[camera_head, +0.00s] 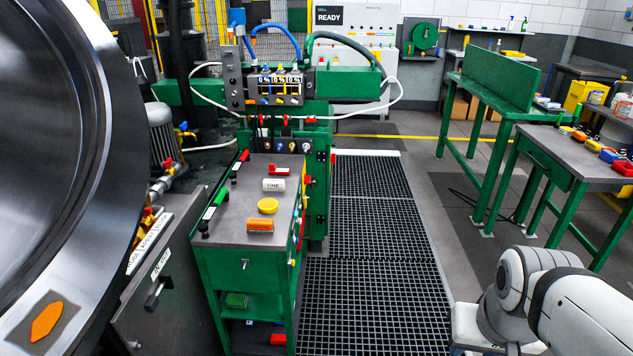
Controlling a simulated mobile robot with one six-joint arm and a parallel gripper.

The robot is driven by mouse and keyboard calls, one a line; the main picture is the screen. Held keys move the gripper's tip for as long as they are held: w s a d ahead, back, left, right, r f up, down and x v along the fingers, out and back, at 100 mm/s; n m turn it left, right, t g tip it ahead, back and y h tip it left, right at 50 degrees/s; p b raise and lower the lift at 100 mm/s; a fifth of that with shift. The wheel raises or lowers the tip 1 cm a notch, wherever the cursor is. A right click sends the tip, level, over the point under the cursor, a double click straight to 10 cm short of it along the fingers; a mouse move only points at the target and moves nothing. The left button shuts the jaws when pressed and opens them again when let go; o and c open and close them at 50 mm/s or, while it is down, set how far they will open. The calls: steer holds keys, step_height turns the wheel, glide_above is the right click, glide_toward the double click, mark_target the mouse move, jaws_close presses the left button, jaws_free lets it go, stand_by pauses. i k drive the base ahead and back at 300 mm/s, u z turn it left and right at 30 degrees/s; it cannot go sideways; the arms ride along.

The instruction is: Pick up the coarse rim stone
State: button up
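No label reading "coarse" is legible, so I cannot tell for sure which thing is the coarse rim stone. On the grey top of the green cart (212,240) lie an orange block (260,225), a round yellow piece (267,206) and a whitish block (274,185) whose label looks like "FINE". They lie apart, one behind another. A green-handled tool (215,210) and a red-and-black one (239,166) lie along the cart's left edge. Part of my arm shows at the lower right, well right of the cart. My gripper is out of view.
A large dark steel wheel (70,150) fills the left side. A green machine with a display (275,88) stands behind the cart. Dark floor grating (370,260) right of the cart is clear. A green-legged workbench (575,160) with small coloured items stands at the right.

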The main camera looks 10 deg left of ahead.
mark_target(258, 226)
steer(key=u, duration=0.4)
steer(key=i, duration=1.25)
steer(key=u, duration=1.3)
steer(key=i, duration=0.6)
steer(key=u, duration=0.2)
steer(key=k, duration=0.7)
steer(key=u, duration=0.25)
steer(key=i, duration=0.7)
steer(key=z, duration=0.1)
